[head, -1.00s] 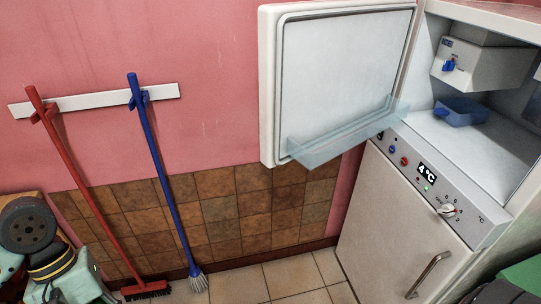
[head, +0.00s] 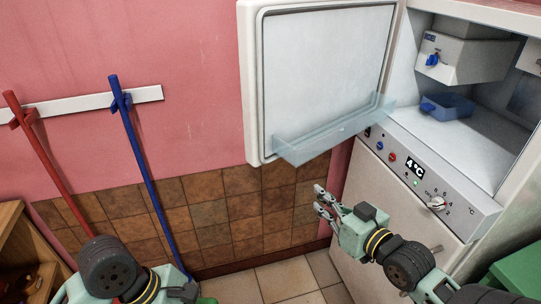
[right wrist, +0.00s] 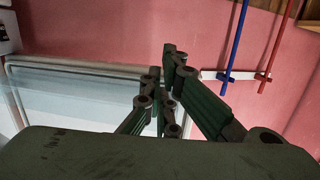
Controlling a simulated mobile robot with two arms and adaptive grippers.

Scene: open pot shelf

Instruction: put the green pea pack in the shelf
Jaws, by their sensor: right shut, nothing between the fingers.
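I cannot make out the green pea pack for sure. A small green patch (head: 208,300) shows at the bottom edge of the head view, beside my left gripper (head: 188,293), which is mostly cut off. My right gripper (head: 322,203) is shut and empty, in front of the fridge's lower door and below the open upper door (head: 318,75). In the right wrist view its fingers (right wrist: 165,95) are raised toward the pink wall. A clear bluish door shelf (head: 330,138) runs along the bottom of the open door. A wooden shelf (head: 22,250) stands at lower left.
The open fridge compartment holds a white box (head: 465,58) with a blue knob and a blue tray (head: 447,106); its front floor is clear. A control panel (head: 420,180) sits below. Red (head: 40,150) and blue (head: 140,160) handled tools hang left. A green object (head: 518,270) is at lower right.

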